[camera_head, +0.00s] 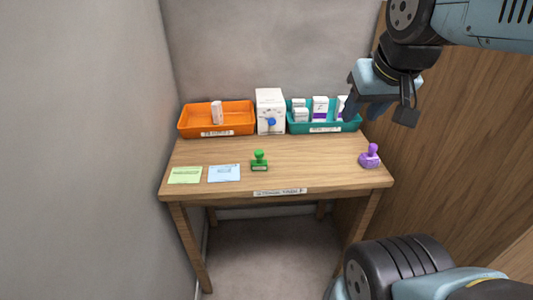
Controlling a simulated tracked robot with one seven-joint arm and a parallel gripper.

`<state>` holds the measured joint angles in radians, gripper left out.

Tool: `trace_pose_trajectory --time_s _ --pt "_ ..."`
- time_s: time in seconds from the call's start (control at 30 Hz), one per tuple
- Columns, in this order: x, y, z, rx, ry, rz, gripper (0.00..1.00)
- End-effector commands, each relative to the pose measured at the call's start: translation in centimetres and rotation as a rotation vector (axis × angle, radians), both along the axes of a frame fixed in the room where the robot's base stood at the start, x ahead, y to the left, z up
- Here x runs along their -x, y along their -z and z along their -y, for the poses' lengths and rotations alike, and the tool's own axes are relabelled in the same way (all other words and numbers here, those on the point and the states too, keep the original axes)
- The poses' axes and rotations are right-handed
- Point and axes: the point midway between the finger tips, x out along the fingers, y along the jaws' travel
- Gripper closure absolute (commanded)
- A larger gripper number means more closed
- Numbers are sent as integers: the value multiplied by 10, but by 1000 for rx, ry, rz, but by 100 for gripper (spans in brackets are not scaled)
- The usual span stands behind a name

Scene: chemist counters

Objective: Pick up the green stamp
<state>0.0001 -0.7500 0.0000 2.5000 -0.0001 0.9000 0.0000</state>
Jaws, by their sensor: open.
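A small green stamp (259,161) with a knob handle stands upright on the wooden table (310,165), left of the middle and near the front. My gripper (364,112) hangs at the upper right, above the right part of the table. It is open with nothing seen between its fingers. It is well to the right of the green stamp and higher than it, and it covers part of the teal tray's right end.
A purple stamp (370,156) stands at the table's right. Green (185,175) and blue (224,173) papers lie left. An orange tray (240,130), a white box (270,98) and a teal tray (298,128) line the back. Walls close in the left and right.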

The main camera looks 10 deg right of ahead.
Motion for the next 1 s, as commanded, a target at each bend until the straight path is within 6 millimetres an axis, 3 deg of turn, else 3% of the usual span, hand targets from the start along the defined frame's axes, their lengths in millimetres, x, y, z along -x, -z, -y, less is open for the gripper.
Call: trace_pose_trajectory --time_s 0.3,0.47,0.63,0.8,1.0 --pt "0 0 0 0 0 0 56" --pt "-5 0 -1 -15 -4 -9 41" --pt "-31 4 4 -79 -8 -56 25" --pt "-71 16 -11 -155 0 -132 9" --pt "-117 38 -36 -207 29 -224 8"
